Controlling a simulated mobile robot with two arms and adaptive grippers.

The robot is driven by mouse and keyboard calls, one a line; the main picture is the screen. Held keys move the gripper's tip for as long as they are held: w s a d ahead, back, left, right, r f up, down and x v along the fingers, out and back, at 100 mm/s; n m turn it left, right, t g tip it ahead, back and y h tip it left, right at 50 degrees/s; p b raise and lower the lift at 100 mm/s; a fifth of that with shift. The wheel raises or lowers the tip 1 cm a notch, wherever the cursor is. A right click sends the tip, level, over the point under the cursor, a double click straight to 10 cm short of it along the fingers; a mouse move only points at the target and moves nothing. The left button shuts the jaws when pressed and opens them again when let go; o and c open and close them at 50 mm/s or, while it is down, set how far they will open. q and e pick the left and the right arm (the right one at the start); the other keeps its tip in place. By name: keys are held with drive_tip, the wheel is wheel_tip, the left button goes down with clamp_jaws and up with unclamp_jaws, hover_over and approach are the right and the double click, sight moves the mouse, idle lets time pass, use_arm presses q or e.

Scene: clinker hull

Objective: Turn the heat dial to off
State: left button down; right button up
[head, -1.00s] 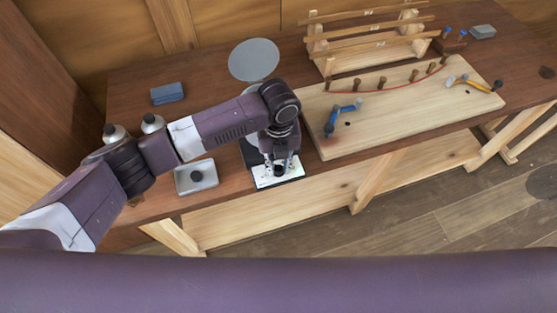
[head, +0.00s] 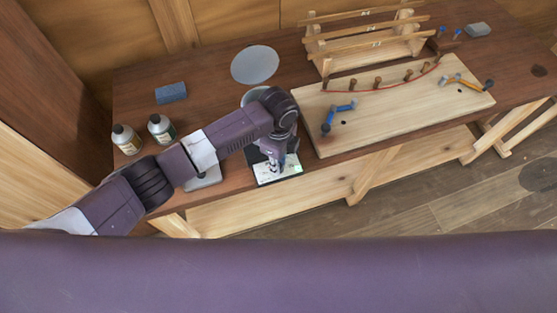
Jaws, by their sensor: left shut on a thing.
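A dark heater unit with a pale front panel (head: 293,170) stands at the table's front edge, left of the long pale board. My left gripper (head: 274,167) points down over this panel, its fingers close together. It is shut on the heat dial, which is mostly hidden by the fingers; its setting cannot be read. My left arm comes in from the left and covers much of the heater. My right gripper is not in view.
Two bottles (head: 161,129) and a blue-grey block (head: 170,93) stand at the left. A grey disc (head: 255,65) lies behind the heater. The pale board (head: 390,115) with pegs and blue-handled tools fills the middle right, with a wooden rack (head: 365,46) behind.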

use_arm(q)
drive_tip(key=n, duration=0.6)
drive_tip(key=shift+w+r, duration=0.1)
drive_tip(key=shift+w, duration=0.05)
idle(0.4)
drive_tip(key=c, duration=1.8)
unclamp_jaws()
drive_tip(key=shift+o, duration=0.4)
